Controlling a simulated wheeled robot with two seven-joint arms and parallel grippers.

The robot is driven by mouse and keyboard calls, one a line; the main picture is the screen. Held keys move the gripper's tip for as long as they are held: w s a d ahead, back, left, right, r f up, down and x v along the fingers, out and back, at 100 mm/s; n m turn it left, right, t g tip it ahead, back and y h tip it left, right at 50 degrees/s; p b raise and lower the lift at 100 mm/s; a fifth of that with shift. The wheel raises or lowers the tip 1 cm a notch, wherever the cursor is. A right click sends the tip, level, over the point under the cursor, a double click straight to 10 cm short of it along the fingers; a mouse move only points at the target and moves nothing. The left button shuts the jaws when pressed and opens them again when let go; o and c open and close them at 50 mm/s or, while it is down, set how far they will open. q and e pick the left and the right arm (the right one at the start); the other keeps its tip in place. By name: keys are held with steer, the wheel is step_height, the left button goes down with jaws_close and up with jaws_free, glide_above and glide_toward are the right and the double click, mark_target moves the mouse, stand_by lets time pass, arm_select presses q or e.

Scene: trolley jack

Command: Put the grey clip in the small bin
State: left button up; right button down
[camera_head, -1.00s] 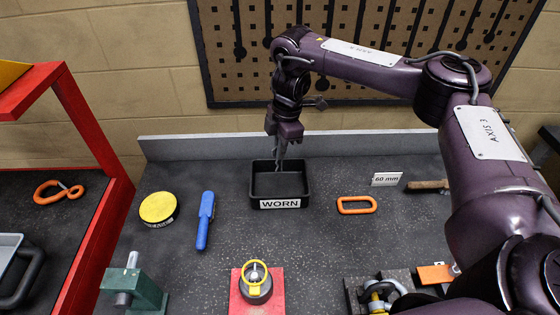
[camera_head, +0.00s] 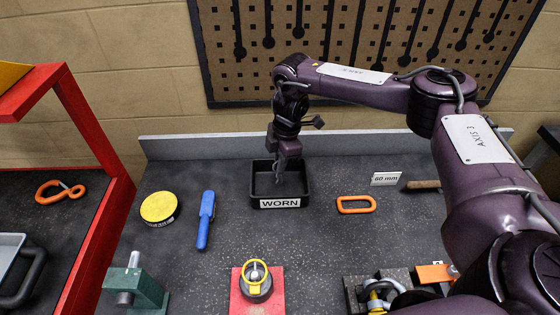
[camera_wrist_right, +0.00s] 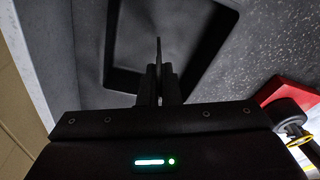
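The small black bin (camera_head: 254,188) stands on the dark bench with a white "WORN" label on its front. My right gripper (camera_head: 279,178) points down inside the bin's outline in the head view. In the right wrist view the bin (camera_wrist_right: 112,45) lies beyond the fingers. There the fingers (camera_wrist_right: 158,84) are close together, with a thin dark piece, the grey clip (camera_wrist_right: 158,50), seen edge-on between them and sticking out past the tips. Whether the clip touches the bin floor cannot be told. My left gripper is not in view.
On the bench are a yellow round tin (camera_head: 158,207), a blue-handled tool (camera_head: 205,220), an orange link (camera_head: 356,204) and a "60 mm" sign (camera_head: 386,178). A red block (camera_head: 256,291) with a yellow-ringed fitting stands in front. A low grey ledge (camera_head: 200,147) runs behind the bin.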

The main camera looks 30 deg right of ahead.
steer(key=c, duration=1.6)
jaws_free()
steer(key=shift+c, duration=0.2)
steer(key=shift+r, duration=0.4)
steer(key=r, duration=0.1)
steer(key=r+b, duration=0.1)
steer(key=r, duration=0.2)
steer(key=shift+w+d+r, duration=0.1)
steer(key=shift+d, duration=0.15)
step_height(320, 180, up, 8)
steer(key=d+p, duration=0.1)
steer(key=shift+s, duration=0.2)
